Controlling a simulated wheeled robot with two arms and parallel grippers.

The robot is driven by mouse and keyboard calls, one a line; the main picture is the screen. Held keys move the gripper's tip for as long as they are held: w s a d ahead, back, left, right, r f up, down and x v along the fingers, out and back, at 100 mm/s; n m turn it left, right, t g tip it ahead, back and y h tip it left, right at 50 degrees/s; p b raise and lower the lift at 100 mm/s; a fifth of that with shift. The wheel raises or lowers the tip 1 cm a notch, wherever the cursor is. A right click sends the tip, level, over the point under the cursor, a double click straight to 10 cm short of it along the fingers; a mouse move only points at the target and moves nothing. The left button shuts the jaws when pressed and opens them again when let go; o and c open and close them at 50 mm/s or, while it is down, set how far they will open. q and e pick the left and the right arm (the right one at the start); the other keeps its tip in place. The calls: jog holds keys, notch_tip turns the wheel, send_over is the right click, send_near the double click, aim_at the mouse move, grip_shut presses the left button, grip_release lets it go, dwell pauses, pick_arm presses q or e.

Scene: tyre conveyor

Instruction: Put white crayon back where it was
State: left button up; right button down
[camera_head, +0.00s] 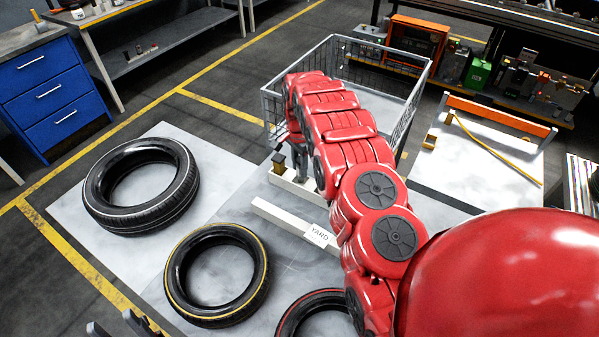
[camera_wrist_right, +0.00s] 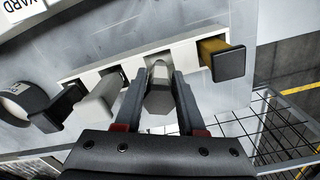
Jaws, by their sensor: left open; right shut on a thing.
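A white holder bar (camera_wrist_right: 128,63) with several slots shows in the right wrist view. My right gripper (camera_wrist_right: 160,78) is shut on a pale grey-white crayon (camera_wrist_right: 158,97), which points at a slot of the bar; I cannot tell whether it is seated. Another pale block (camera_wrist_right: 98,104) stands just left of it. A yellow piece with a black end (camera_wrist_right: 228,64) sits at the right end of the bar. In the head view, my right gripper (camera_head: 298,157) is over the holder, partly hidden by my red arm. My left gripper (camera_head: 118,327) is open at the bottom edge.
A wire basket (camera_head: 420,97) stands right beside the holder, close to my right arm. Tyres (camera_head: 180,205) lie on the grey board, near a white YARD label (camera_head: 318,234). A white board with an orange bar (camera_head: 500,117) lies further right.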

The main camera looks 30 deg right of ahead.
aim_at(300, 178)
notch_tip(300, 178, down, 2)
jog(key=shift+f+p, duration=0.25)
jog(key=shift+p, duration=0.4)
jog(key=shift+f, duration=0.3)
jog(key=shift+f, duration=0.1)
jog(key=shift+f, duration=0.15)
jog(key=c, duration=0.5)
grip_release()
